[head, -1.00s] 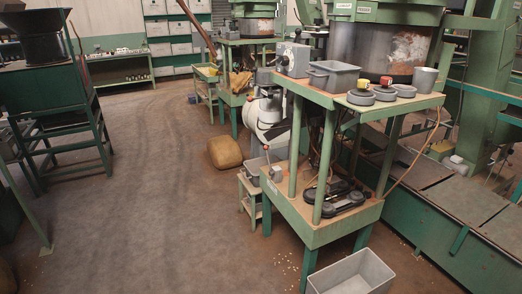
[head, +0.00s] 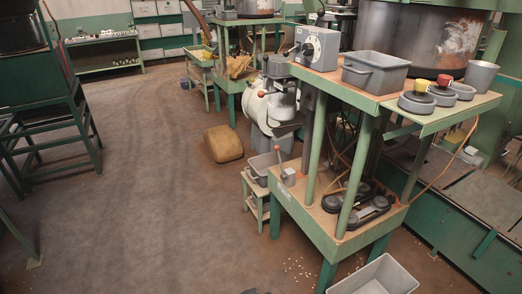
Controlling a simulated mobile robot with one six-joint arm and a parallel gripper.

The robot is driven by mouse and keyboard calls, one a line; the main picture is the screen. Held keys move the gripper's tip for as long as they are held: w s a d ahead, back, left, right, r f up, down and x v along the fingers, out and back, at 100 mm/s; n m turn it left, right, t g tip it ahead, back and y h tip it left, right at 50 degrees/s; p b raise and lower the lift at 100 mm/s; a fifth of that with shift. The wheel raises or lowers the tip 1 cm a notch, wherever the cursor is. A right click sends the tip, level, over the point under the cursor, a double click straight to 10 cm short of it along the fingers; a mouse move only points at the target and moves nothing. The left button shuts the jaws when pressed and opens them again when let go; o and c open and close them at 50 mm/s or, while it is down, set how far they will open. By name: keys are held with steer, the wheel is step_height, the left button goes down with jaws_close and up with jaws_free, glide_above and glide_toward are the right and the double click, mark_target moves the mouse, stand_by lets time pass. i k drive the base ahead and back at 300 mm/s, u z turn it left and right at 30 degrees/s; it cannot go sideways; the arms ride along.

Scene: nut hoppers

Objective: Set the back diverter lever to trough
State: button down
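On the near green stand, a small lever with a reddish knob (head: 278,149) rises by a grey block (head: 288,176) at the left corner of the lower shelf (head: 318,222). A small pale label is on the shelf edge below it; I cannot read it. Another red ball knob (head: 270,86) shows beside the white round machine (head: 258,108) behind the stand. A second, similar stand (head: 233,92) is farther back; I cannot make out a lever on it. I cannot tell for certain which lever is the back diverter. My gripper is not in view.
A grey bin (head: 375,72), a dial box (head: 316,47) and round weights (head: 416,102) stand on the upper shelf. An open grey tub (head: 375,278) is on the floor in front. A brown sack (head: 223,144) lies left of the stand.

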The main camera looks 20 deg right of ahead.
mark_target(276, 148)
steer(key=u, duration=0.6)
steer(key=i, duration=1)
steer(key=u, duration=0.55)
